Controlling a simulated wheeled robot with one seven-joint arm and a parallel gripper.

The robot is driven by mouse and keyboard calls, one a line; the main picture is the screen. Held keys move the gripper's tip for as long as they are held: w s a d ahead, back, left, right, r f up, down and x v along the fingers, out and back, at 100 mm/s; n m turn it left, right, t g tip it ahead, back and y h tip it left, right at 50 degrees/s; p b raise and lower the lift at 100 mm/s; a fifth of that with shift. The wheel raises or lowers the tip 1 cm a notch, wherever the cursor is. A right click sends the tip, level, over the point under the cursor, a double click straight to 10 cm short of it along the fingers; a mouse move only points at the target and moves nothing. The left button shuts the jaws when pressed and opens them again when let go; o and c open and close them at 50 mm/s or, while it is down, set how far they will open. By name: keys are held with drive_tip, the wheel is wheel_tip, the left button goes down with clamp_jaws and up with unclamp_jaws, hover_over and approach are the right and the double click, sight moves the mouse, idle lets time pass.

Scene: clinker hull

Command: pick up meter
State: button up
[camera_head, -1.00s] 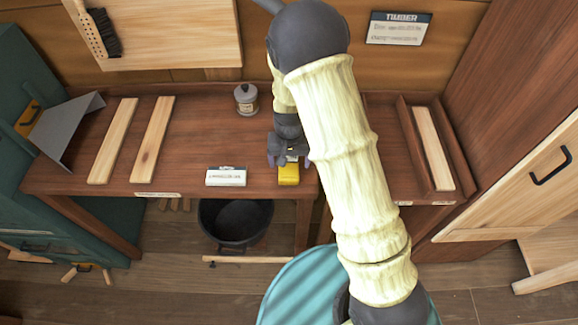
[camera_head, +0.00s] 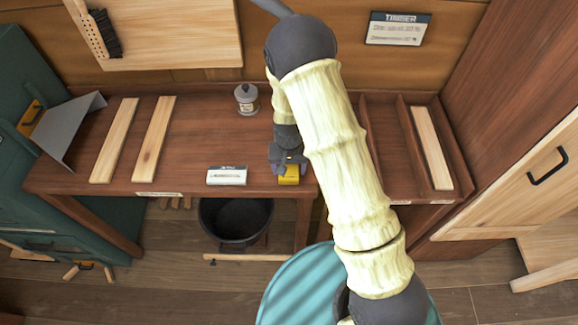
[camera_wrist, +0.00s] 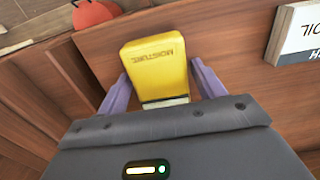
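The meter is a yellow block labelled "MOISTURE" in the wrist view (camera_wrist: 158,65). In the head view the meter (camera_head: 289,177) lies near the front edge of the bench (camera_head: 190,189), partly hidden by my gripper. My gripper (camera_head: 288,167) is right over it. In the wrist view my gripper's two purple fingers (camera_wrist: 160,85) stand open, one on each side of the meter's near end. A gap shows between each finger and the meter.
A white labelled box (camera_head: 227,177) lies left of the meter. A grey jar (camera_head: 246,99) stands at the back. Two planks (camera_head: 152,140) lie further left. A divided tray with a plank (camera_head: 432,148) is at right. A black bucket (camera_head: 236,221) stands below the bench.

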sight(289, 168)
drive_tip(key=c, duration=0.8)
drive_tip(key=shift+o, duration=0.2)
wheel_tip(289, 168, up, 10)
drive_tip(key=b, duration=0.1)
idle(0.4)
